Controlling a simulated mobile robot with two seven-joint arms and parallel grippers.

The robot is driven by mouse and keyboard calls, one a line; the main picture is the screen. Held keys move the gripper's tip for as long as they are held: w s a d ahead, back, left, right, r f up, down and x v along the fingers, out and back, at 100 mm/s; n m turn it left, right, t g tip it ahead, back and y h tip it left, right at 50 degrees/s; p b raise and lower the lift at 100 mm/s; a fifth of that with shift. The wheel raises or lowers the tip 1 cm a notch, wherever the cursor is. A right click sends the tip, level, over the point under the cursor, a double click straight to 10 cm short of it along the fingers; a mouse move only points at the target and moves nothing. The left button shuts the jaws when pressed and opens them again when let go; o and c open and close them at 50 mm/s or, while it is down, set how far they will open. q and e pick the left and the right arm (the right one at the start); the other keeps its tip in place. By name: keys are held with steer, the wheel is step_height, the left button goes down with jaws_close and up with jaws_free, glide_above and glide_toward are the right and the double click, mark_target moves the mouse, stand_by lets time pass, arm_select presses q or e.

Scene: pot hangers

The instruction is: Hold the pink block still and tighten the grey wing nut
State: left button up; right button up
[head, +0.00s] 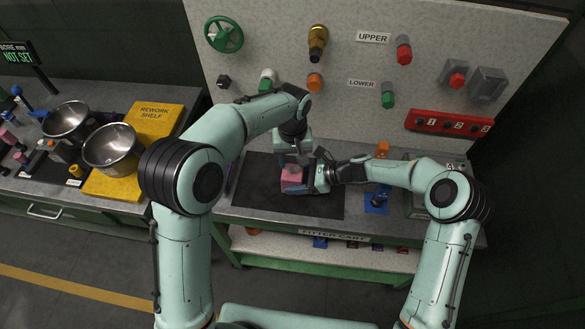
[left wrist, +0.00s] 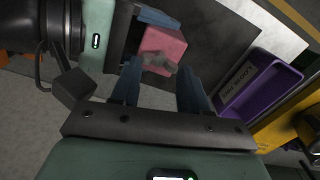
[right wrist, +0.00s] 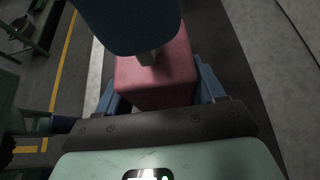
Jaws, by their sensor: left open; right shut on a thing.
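The pink block (head: 291,185) is on the dark mat (head: 258,172) of the bench. My right gripper (head: 304,186) is shut on it from the right side; its blue fingers flank the block (right wrist: 152,84) in the right wrist view. The grey wing nut (left wrist: 160,65) is on the block's upper face, and part of it shows in the right wrist view (right wrist: 148,58). My left gripper (left wrist: 159,72) is above the block, pointing down, with its fingers open on either side of the wing nut. One left finger hides part of the nut in the right wrist view.
A purple tray (left wrist: 259,82) lies beside the mat. The wall panel (head: 345,30) with valves and knobs rises behind the bench. A blue fixture (head: 376,200) stands to the right. Metal bowls (head: 110,148) and a yellow shelf mat (head: 150,118) are on the left.

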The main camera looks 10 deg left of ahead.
mark_target(292, 169)
arm_select(q)
steer(key=n, duration=0.5)
steer(key=shift+n, duration=0.3)
steer(key=n, duration=0.6)
steer(key=shift+n, duration=1.1)
steer(key=shift+n, duration=1.1)
steer(key=shift+f, duration=0.1)
steer(key=shift+f, duration=1.4)
